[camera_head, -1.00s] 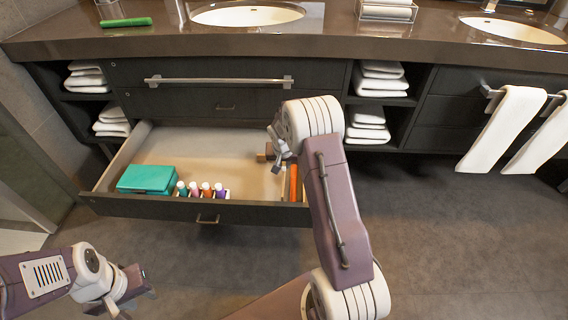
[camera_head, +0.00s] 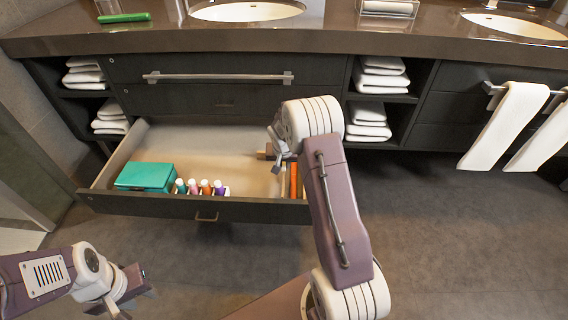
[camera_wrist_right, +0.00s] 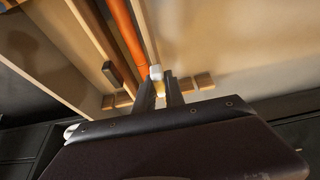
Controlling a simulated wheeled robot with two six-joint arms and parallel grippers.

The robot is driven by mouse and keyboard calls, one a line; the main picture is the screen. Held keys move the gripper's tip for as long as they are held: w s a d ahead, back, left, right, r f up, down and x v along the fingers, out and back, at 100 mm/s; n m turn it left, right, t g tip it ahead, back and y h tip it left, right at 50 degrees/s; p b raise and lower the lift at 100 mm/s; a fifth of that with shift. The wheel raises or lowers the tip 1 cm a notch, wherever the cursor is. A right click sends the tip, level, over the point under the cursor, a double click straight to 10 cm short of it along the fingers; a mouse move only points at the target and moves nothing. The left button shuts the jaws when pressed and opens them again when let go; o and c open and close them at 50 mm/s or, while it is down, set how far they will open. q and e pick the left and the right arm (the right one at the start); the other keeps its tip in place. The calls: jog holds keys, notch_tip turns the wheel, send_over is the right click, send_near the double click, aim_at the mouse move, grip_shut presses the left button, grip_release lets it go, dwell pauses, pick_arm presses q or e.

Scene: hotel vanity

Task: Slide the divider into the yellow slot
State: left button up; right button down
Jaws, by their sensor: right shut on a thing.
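The open drawer (camera_head: 240,208) holds the work area at its right end. My right gripper (camera_wrist_right: 160,92) is down inside it, shut on what looks like the divider (camera_wrist_right: 148,35), a thin pale board seen nearly edge-on with a small white piece at its near end. A small yellow patch (camera_wrist_right: 160,88) shows between the fingers; I cannot tell whether it is the yellow slot. Small brown wooden blocks (camera_wrist_right: 205,82) stand on both sides of the fingers. My left gripper (camera_head: 130,288) is open and empty, low at the left, outside the drawer.
An orange rod (camera_wrist_right: 125,35) lies close beside the board. A teal box (camera_head: 146,177) and several small bottles (camera_head: 205,187) stand along the drawer's front left. The drawer's middle floor is clear. Towels (camera_head: 505,125) hang at the right; the counter (camera_head: 220,43) overhangs the drawer.

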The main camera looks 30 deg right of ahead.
aim_at(284, 170)
jog(key=shift+f+b, duration=1.5)
jog(key=shift+f, duration=0.25)
jog(key=c, duration=1.3)
grip_release()
jog(key=p+v, duration=0.4)
jog(key=v, duration=0.4)
jog(key=shift+r, duration=0.1)
jog(key=shift+s+a+r, duration=0.15)
jog(key=shift+s+r, duration=0.05)
jog(key=shift+r, duration=0.2)
